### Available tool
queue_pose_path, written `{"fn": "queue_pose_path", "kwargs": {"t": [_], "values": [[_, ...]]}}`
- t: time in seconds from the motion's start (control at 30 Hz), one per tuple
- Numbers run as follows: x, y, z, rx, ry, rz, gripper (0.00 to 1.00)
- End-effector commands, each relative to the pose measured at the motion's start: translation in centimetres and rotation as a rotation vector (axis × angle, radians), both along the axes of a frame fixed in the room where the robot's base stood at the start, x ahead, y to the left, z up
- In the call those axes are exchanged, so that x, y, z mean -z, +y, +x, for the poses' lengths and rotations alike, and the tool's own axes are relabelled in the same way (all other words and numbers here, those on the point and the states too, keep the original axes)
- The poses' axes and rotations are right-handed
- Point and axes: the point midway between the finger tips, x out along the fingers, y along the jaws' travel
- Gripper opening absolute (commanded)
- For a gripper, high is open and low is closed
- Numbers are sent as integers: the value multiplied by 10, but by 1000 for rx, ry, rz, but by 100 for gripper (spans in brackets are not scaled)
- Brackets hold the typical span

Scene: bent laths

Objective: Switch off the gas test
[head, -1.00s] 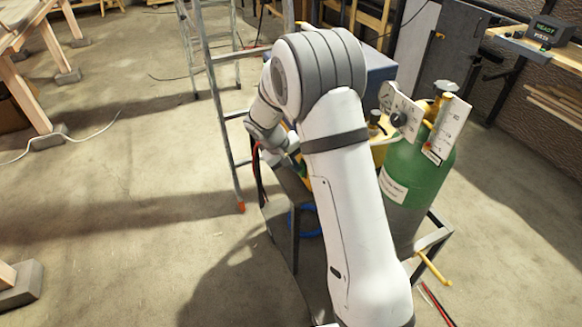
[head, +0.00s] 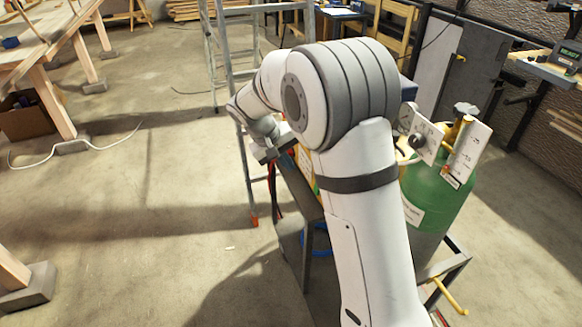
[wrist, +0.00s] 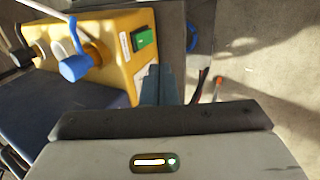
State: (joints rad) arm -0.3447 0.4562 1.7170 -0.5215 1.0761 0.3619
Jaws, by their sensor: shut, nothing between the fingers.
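A yellow panel (wrist: 115,62) fills the upper left of the wrist view. A green rocker switch (wrist: 143,38) sits near its right edge, beside small white labels too blurred to read. A blue knob (wrist: 75,68) on a brass-coloured fitting stands further left. My gripper (wrist: 162,85) is shut and empty; its fingers show just below the switch in the picture, with no visible contact. In the head view, my arm hides most of the panel, and the fingertips cannot be made out there.
A green gas cylinder (head: 437,193) with white gauge plates stands on a dark-framed cart right of my arm. A metal stepladder (head: 240,120) stands close behind my wrist. A wooden workbench (head: 40,35) is at the far left. The floor between is mostly clear.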

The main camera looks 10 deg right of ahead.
Motion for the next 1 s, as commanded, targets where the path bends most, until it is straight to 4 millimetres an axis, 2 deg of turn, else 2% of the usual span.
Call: {"fn": "queue_pose_path", "kwargs": {"t": [0.3,0.37,0.47,0.57,0.73,0.9,1.0], "values": [[-3,-3,-3,5,-1,6,0],[-8,-8,-8,10,-2,18,0],[-23,-22,-28,30,-3,58,0],[-42,-42,-62,60,-8,118,0],[-65,-71,-132,111,-30,238,0],[-73,-88,-201,156,-70,348,0],[-72,-93,-234,177,-98,401,0]]}}
